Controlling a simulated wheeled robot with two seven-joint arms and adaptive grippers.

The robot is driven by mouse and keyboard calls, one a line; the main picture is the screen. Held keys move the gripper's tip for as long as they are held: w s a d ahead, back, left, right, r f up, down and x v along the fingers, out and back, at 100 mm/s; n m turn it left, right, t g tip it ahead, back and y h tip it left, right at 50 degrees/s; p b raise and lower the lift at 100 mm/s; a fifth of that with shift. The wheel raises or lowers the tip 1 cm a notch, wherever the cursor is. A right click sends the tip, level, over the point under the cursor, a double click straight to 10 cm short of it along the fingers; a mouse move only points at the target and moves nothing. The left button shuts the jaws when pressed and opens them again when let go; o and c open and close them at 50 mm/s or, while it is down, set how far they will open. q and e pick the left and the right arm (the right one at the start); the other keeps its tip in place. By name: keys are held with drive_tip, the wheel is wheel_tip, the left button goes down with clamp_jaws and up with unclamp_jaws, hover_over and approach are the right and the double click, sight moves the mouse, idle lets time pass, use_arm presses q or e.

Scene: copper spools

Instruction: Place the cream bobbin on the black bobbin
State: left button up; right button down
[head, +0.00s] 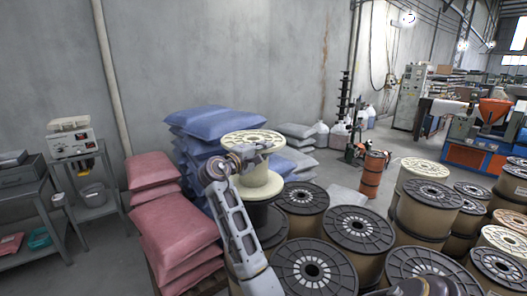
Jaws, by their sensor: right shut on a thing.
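The cream bobbin (262,177) is upright near the middle of the head view, with a slotted top flange and a plain lower flange. My right gripper (262,151) reaches it from the left side and is shut on it just under the top flange. Directly beneath the cream bobbin is the black bobbin (268,222), partly hidden by my right arm and by the cream bobbin. The two look lined up, but I cannot tell whether the lower cream flange touches the black one. My left gripper is not in view.
Several brown spools with black flanges (358,229) crowd the right and front. Stacked blue sacks (200,122) stand behind, and pink sacks (176,226) on a pallet to the left. A grey shelf (97,208) stands further left. An orange drum (372,176) is behind the spools.

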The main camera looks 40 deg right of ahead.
drive_tip(key=shift+f, duration=0.3)
drive_tip(key=c, duration=1.5)
unclamp_jaws()
drive_tip(key=shift+o, duration=0.2)
drive_tip(key=shift+a+f, duration=0.1)
drive_tip(key=shift+a, duration=0.1)
drive_tip(key=s+a+b, duration=0.2)
drive_tip(key=a, duration=0.9)
drive_tip(key=shift+a+b, duration=0.25)
drive_tip(key=shift+b, duration=0.05)
drive_tip(key=shift+s+a, duration=0.1)
drive_tip(key=shift+a, duration=0.05)
